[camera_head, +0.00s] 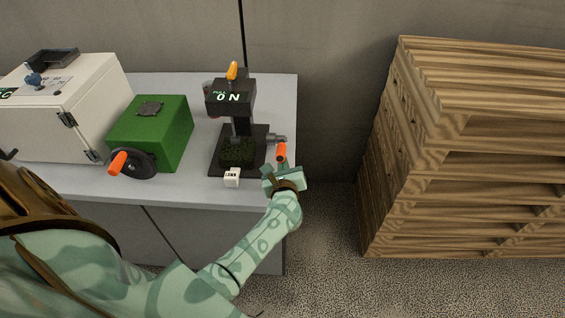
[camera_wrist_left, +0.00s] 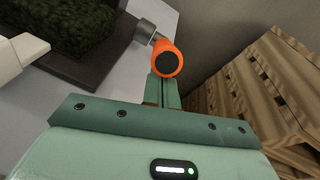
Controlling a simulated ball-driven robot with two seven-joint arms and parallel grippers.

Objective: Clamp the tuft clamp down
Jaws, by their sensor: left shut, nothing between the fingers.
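The tuft clamp is a black stand (camera_head: 240,110) with a "0 N" display, on a dark base plate (camera_head: 217,165) near the right end of the table. A dark green turf tuft (camera_head: 238,152) sits on the base under the head. An orange-ended lever (camera_head: 281,152) sticks out at the clamp's right side; its orange grip (camera_wrist_left: 168,58) shows large in the left wrist view. My left gripper (camera_head: 281,168) is shut and empty, right by the orange grip; its closed fingers (camera_wrist_left: 165,90) lie just below the grip in the wrist view. Whether they touch it I cannot tell. My right gripper is not in view.
A small white block (camera_head: 232,178) stands at the base plate's front edge. A green box (camera_head: 165,135) with an orange-handled crank and a white machine (camera_head: 60,105) fill the table's left. Stacked wooden pallets (camera_head: 440,150) stand right, beyond a floor gap.

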